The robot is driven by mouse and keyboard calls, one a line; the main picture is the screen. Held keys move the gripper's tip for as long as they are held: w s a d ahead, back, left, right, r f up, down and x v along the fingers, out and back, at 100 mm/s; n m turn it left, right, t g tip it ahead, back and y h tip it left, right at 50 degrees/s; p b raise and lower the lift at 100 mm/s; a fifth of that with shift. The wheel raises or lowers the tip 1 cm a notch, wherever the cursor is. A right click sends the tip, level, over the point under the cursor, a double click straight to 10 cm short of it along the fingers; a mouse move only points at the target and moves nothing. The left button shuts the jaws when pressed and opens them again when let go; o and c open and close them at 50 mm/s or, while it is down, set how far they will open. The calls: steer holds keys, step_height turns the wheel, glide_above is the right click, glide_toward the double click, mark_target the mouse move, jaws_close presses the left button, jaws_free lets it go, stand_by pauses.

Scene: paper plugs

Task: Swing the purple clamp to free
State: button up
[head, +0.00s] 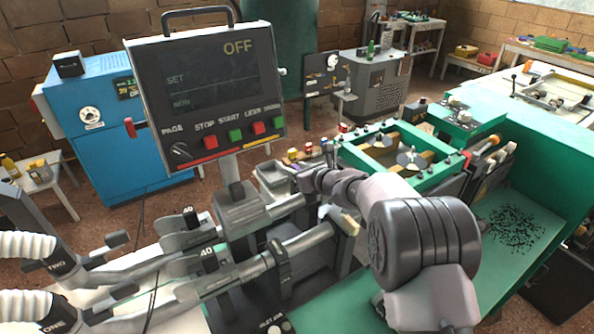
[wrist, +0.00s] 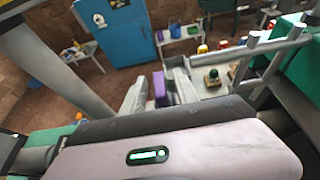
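A small purple piece (wrist: 159,89), which looks like the purple clamp, stands near the middle of the wrist view. Pale grey parts (wrist: 134,96) are close on its left, and more grey plates are on its right. I cannot tell whether it touches them. In the head view my gripper (head: 308,180) is at the far end of my arm, over the machine between the control panel and the green frame. It is small there, and its opening is not clear.
The control panel (head: 209,90) reads OFF and stands left of my gripper. Grey machine arms (head: 215,282) lie at lower left. A green frame (head: 350,157) is just beyond my arm. Grey bars (wrist: 268,55) cross the right of the wrist view.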

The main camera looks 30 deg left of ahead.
jaws_close()
stand_by(1.4)
